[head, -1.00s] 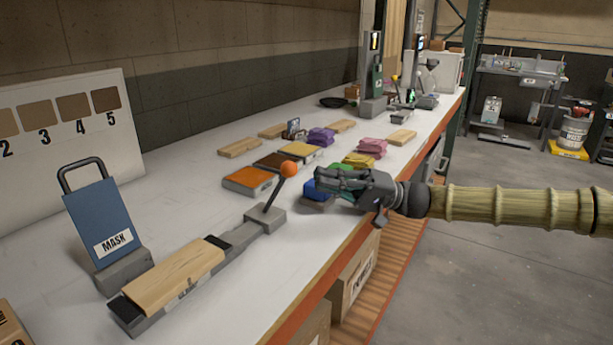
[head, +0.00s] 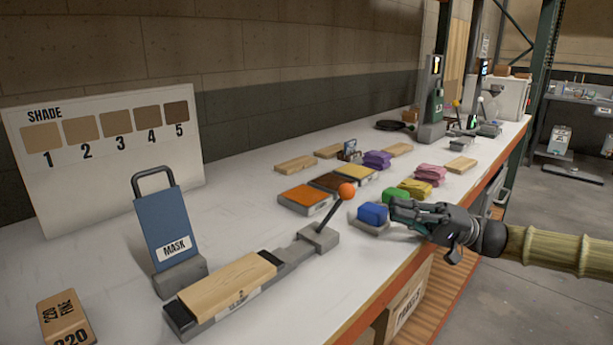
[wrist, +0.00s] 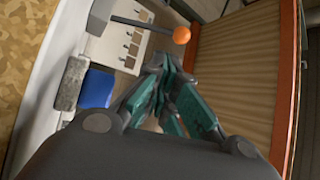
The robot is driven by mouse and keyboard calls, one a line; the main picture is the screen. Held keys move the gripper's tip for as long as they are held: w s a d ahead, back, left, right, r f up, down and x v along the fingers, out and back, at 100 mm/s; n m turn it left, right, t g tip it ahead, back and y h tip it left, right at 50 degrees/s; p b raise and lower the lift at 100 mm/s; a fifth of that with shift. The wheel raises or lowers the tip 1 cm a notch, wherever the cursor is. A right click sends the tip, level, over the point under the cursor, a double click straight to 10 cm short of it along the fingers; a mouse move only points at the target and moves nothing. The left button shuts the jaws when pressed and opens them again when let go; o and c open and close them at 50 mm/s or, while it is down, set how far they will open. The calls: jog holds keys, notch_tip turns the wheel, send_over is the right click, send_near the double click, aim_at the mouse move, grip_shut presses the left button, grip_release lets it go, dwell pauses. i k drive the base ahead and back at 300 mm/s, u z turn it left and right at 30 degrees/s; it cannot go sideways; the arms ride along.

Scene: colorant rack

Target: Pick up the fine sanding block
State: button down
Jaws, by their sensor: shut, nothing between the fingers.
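A tan block marked 220 (head: 66,322), with a second word that looks like FINE, lies on the bench at the bottom left of the head view. The frame edge cuts off its lower end. My gripper (head: 394,208) is at the bench's front edge on the right, far from this block. Its fingers are shut and empty, just right of a blue block (head: 372,213). In the wrist view the closed fingertips (wrist: 165,65) point towards the bench edge. The tan block is not identifiable there.
A clamp fixture with a wooden board (head: 232,284) and an orange-knobbed lever (head: 346,191) stands between my gripper and the tan block. A blue MASK holder (head: 164,225) stands behind it. Several coloured blocks and wood pieces lie farther back. Bare bench surrounds the tan block.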

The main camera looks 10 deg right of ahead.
aim_at(63, 320)
jog(key=k, duration=1)
